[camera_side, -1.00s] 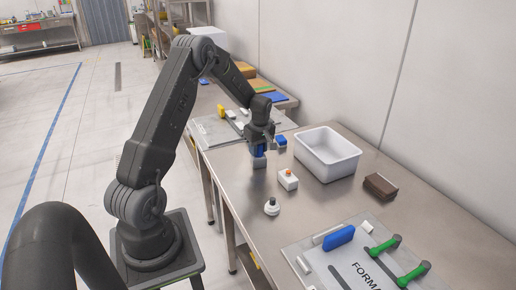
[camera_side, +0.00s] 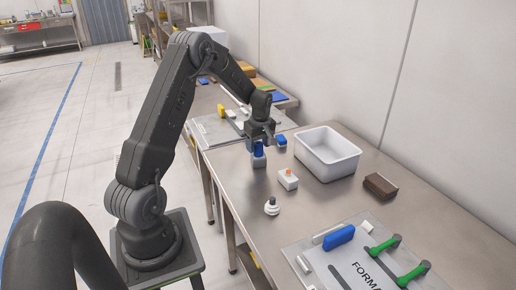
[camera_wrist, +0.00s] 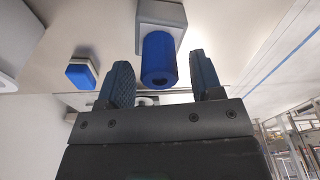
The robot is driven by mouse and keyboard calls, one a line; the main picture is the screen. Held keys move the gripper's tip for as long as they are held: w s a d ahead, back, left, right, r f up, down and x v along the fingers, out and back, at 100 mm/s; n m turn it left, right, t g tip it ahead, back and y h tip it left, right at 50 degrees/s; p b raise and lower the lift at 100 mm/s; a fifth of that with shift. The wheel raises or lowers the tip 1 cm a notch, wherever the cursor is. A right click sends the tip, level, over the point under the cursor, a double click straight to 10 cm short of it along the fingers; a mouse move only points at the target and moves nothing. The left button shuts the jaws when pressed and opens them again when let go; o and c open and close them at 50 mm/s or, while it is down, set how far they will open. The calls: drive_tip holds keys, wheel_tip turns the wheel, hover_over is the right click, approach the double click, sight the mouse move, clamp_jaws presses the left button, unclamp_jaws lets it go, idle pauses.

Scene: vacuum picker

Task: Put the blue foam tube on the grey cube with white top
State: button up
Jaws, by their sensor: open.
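The blue foam tube (camera_side: 258,151) stands upright on the grey cube with white top (camera_side: 259,162). The wrist view shows the tube (camera_wrist: 159,58), its round end facing me, against the cube (camera_wrist: 174,12). My gripper (camera_side: 262,141) is just above the tube. In the wrist view my gripper (camera_wrist: 161,72) is open, with one finger on each side of the tube and a gap on both sides. The seat of the tube on the cube is partly hidden by the tube itself.
A blue and white block (camera_side: 281,141) is close to the right; a white box with an orange button (camera_side: 288,179) is nearer. A white bin (camera_side: 327,158) and brown block (camera_side: 380,186) stand further right. A white knob (camera_side: 271,206) and a board with green handles (camera_side: 345,262) are in front.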

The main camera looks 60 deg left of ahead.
sight(260, 145)
drive_tip(key=r, duration=0.3)
drive_tip(key=d+r, duration=0.1)
drive_tip(key=r, duration=0.6)
drive_tip(key=shift+w+d, duration=0.1)
drive_tip(key=shift+d, duration=0.05)
drive_tip(key=s+d+r+m+t, duration=0.1)
drive_tip(key=s+d+r+m, duration=0.25)
drive_tip(key=d, duration=0.45)
drive_tip(key=s+d+r+m+t, duration=0.25)
drive_tip(key=d+r+m, duration=0.25)
drive_tip(key=d, duration=0.4)
drive_tip(key=s+d+r+m+t, duration=0.1)
drive_tip(key=s+d+r+m, duration=0.35)
drive_tip(key=d, duration=0.35)
drive_tip(key=s+d+f+m+t+h, duration=0.1)
drive_tip(key=s+d+m, duration=0.5)
drive_tip(key=s, duration=0.3)
drive_tip(key=shift+d+f+m, duration=0.3)
drive_tip(key=shift+d+f, duration=0.05)
